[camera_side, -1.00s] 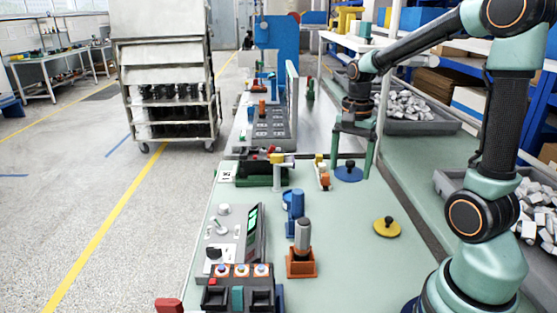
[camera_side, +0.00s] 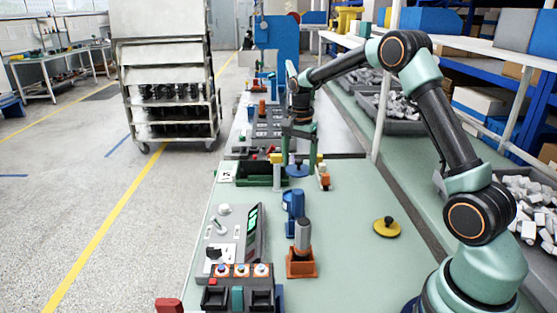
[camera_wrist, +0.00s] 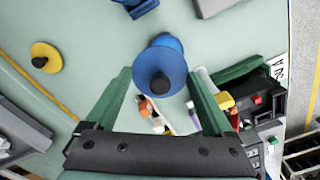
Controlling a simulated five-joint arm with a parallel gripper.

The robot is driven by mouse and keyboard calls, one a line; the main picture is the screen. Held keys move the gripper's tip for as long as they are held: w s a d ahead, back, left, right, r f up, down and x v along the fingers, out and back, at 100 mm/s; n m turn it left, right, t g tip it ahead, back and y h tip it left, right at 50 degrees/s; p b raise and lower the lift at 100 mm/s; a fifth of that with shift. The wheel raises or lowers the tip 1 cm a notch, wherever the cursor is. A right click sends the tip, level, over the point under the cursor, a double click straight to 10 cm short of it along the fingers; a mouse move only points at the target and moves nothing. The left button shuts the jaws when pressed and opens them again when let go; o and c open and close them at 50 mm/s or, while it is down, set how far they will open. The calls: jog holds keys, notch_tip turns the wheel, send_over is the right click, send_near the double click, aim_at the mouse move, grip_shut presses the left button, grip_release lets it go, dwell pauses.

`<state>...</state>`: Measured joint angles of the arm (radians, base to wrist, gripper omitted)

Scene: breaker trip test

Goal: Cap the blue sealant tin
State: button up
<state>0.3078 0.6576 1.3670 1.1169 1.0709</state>
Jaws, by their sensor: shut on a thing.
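My gripper (camera_side: 298,150) is shut on the black knob of a blue round lid (camera_side: 297,170). The lid hangs level above the bench, near the dark green tray. In the wrist view the lid (camera_wrist: 160,64) sits between my green fingers (camera_wrist: 160,78). A blue upright body (camera_side: 294,203), seemingly the sealant tin, stands nearer the side camera, apart from the lid. In the wrist view a blue round form (camera_wrist: 168,41) shows partly behind the lid, which hides most of it. A yellow lid (camera_side: 387,227) with a dark knob lies on the bench at right.
An orange holder (camera_side: 301,265) with a grey-topped cylinder stands in front of the blue body. A grey control panel (camera_side: 232,235) is at left. A dark green tray (camera_side: 262,175) and small orange and white items (camera_side: 323,178) are near the lid. The bench around the yellow lid is clear.

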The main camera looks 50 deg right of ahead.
jog(key=shift+w+a+f, duration=0.15)
jog(key=shift+w+f, duration=0.5)
jog(key=shift+f, duration=3.2)
jog(key=shift+f, duration=0.15)
jog(key=o, duration=1.1)
jog(key=shift+c, duration=0.2)
jog(key=shift+r, duration=3.55)
